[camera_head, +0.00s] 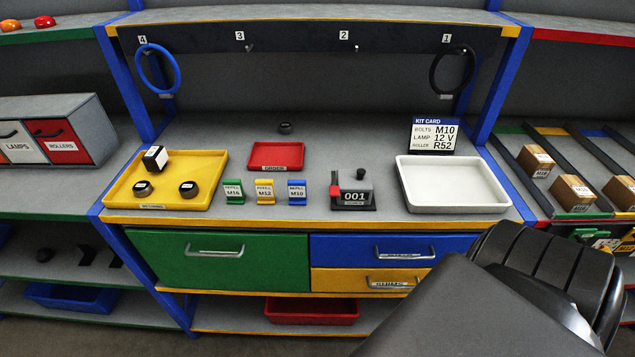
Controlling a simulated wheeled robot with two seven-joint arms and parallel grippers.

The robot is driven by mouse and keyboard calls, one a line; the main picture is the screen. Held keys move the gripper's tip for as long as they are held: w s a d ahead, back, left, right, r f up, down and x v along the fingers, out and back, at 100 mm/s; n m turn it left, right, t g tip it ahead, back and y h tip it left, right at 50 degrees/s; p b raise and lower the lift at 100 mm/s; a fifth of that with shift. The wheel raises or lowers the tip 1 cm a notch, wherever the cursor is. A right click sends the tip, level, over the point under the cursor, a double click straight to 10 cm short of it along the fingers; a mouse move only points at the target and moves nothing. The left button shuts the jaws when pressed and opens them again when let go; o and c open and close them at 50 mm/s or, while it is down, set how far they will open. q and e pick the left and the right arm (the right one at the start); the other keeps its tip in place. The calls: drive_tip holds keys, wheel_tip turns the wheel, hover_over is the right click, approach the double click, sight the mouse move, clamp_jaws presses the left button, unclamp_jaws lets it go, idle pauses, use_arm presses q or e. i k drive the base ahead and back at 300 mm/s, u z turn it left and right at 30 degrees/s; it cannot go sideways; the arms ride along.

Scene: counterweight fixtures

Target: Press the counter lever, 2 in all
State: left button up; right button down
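The counter (353,187) is a small grey box on a dark base near the front edge of the bench, right of centre. Its front display reads 001. A red piece (334,191) sticks out at its left side, and a black knob (361,172) sits on its top; I cannot tell for sure which of them is the lever. Nothing touches the counter. A dark arm part of mine fills the bottom right of the view. Neither of my grippers shows.
A yellow tray (197,203) with several small parts lies left. A red tray (262,164) is behind the green, yellow and blue clips (265,191). A white tray (455,207) lies right of the counter, before the kit card (433,136). Two rings hang on hooks above.

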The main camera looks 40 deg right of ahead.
sight(335, 189)
drive_tip(key=u, duration=1.9)
drive_tip(key=k, duration=0.65)
drive_tip(key=z, duration=1.45)
